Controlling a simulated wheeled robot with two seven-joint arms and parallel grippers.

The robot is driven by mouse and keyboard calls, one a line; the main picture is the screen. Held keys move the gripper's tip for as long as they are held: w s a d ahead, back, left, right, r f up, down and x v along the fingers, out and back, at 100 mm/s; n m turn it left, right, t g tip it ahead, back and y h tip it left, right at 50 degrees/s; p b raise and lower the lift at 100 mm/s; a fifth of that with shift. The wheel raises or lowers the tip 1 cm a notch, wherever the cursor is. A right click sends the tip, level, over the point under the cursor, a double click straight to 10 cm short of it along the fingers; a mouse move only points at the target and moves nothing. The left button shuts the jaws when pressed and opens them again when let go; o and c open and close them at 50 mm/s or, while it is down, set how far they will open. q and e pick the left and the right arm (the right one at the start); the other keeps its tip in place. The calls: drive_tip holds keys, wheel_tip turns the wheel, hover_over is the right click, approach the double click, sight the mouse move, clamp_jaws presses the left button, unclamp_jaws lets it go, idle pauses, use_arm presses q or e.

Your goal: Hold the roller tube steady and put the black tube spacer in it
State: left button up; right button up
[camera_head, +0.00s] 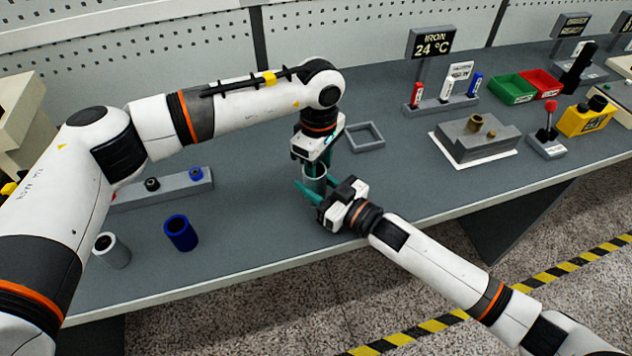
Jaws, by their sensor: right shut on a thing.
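A grey roller tube (315,178) stands on the table, mostly hidden by both grippers. My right gripper (308,190) comes in from the right and is shut on the tube from the side with its teal fingers. My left gripper (310,162) points down directly above the tube's mouth. Its fingertips are partly hidden, and whether it is open or shut on something cannot be told. A small black spacer (152,184) sits on a grey rack (180,188) at left, beside a blue one (196,174). No black spacer shows clearly between the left fingers.
An empty square grey frame (365,136) lies just behind the grippers. A grey fixture block (474,139), green bin (512,88) and red bin (541,83) are at right.

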use_arm(q)
drive_tip(key=shift+s+a+f, duration=0.2)
drive_tip(key=shift+s+f, duration=0.2)
drive_tip(key=shift+s, duration=0.05)
use_arm(e)
drive_tip(key=shift+w+d+f+h, duration=0.2)
drive_tip(key=shift+d+f+h, duration=0.1)
drive_tip(key=shift+f, duration=0.1)
use_arm(q)
drive_tip(key=shift+r, duration=0.1)
use_arm(e)
drive_tip(key=shift+w+d, duration=0.15)
use_arm(q)
drive_tip(key=shift+a+r, duration=0.1)
drive_tip(key=shift+r, duration=0.2)
use_arm(e)
drive_tip(key=shift+r, duration=0.15)
use_arm(q)
wheel_tip(320, 180, up, 8)
drive_tip(key=shift+w, duration=0.3)
use_arm(e)
drive_tip(key=shift+a+r, duration=0.1)
drive_tip(key=shift+a, duration=0.1)
drive_tip(key=o, duration=1.2)
drive_tip(key=shift+c, duration=0.2)
